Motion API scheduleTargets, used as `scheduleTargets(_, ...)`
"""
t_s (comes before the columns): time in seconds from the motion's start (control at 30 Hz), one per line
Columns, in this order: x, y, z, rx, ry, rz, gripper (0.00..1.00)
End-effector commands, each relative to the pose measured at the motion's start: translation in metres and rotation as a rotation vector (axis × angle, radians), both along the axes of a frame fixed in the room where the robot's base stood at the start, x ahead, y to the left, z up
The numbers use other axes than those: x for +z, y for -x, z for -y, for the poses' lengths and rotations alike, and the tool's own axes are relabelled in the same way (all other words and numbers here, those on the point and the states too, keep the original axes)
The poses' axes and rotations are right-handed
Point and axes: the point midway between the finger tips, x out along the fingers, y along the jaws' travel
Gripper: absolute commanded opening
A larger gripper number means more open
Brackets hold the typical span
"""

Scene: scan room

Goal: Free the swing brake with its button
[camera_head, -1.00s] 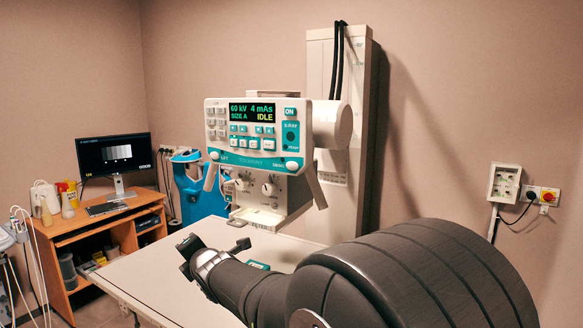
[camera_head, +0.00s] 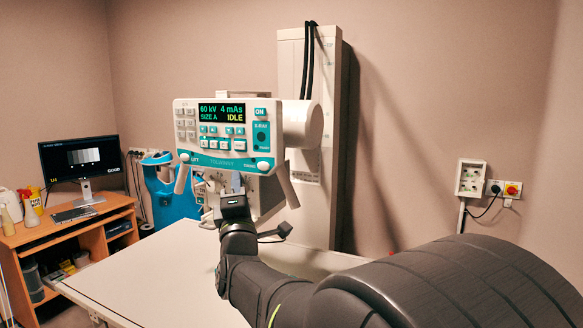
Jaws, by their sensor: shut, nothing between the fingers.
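The x-ray tube head has a white control panel (camera_head: 191,138) with a teal lower band. Its display reads 60 kV, 4 mAs, SIZE A, IDLE. A white oval button (camera_head: 264,166) sits at the band's lower right, by a small label that looks like the swing brake's. A similar button (camera_head: 184,157) at the lower left is marked LIFT. My gripper (camera_head: 227,196) is shut and empty, just below the panel and in front of the collimator. It appears below and left of the right button, apart from it. Its fingertips are hard to make out, and it hides part of the collimator front.
Grey handles (camera_head: 288,186) hang at the head's sides. A white table (camera_head: 150,270) lies below. A tall white column (camera_head: 291,75) stands behind the head. A desk with a monitor (camera_head: 80,158) is at left. A wall socket with a red button (camera_head: 511,189) is at right.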

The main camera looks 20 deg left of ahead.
Motion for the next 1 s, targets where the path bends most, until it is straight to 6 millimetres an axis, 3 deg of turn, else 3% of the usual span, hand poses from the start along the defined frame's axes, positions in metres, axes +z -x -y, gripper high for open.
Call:
scheduleTargets(0.27, 0.000, -0.005, 0.000, 0.000, 0.002, 0.000, 0.00)
scheduleTargets(0.7, -0.001, -0.063, 0.000, 0.000, 0.003, -0.001, 0.00)
scheduleTargets(1.0, 0.000, -0.086, -0.001, 0.002, 0.001, -0.001, 0.00)
